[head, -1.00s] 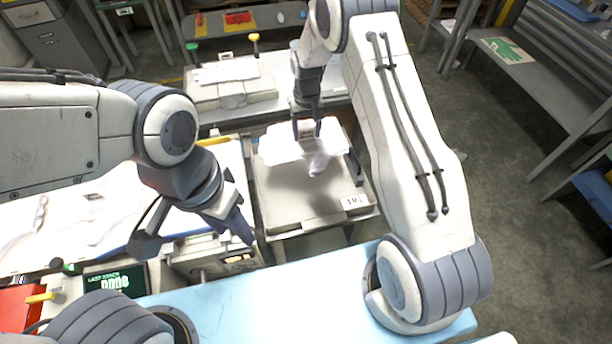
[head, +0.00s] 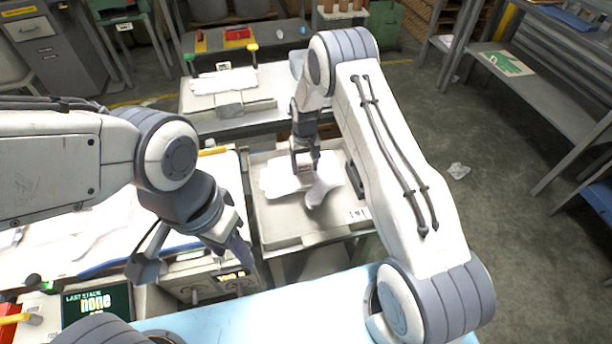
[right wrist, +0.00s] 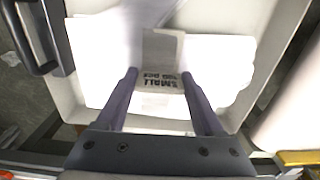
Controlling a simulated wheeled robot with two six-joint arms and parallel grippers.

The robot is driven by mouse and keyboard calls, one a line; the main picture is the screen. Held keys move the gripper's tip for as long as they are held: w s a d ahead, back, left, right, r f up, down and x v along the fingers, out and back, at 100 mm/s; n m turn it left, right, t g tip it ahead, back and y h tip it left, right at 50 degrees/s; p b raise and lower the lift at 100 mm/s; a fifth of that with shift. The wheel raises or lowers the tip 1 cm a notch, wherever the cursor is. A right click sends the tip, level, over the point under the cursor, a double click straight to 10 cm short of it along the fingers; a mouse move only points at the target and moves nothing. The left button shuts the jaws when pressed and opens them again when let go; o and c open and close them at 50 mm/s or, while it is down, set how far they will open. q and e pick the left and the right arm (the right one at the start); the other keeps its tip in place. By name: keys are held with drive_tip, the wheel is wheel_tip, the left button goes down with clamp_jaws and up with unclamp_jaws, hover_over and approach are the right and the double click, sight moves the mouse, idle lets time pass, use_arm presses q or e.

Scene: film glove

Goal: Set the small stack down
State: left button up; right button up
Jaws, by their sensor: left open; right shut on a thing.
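My right gripper (head: 305,168) points down and is shut on a thin white stack of film gloves (head: 276,182) with a pale limp part hanging toward me. The stack is low over the grey tray (head: 283,229); I cannot tell whether it touches the bottom. In the right wrist view the gripper's fingers (right wrist: 158,80) are on either side of a pale card (right wrist: 161,50) printed "SMALL 100 pcs", with white film (right wrist: 225,70) spread around it. My left gripper (head: 195,258) is open and empty near the left worktable.
The left table (head: 110,225) holds white sheets. A screen (head: 97,305) reads "LAST STACK none". Behind the tray is another bench with a white stack (head: 222,82). A crumpled piece (head: 459,171) lies on the floor to the right.

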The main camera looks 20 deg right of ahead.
sight(305, 174)
drive_tip(key=shift+f, duration=2.15)
drive_tip(key=shift+f, duration=0.15)
drive_tip(key=o, duration=1.6)
drive_tip(key=shift+c, duration=0.2)
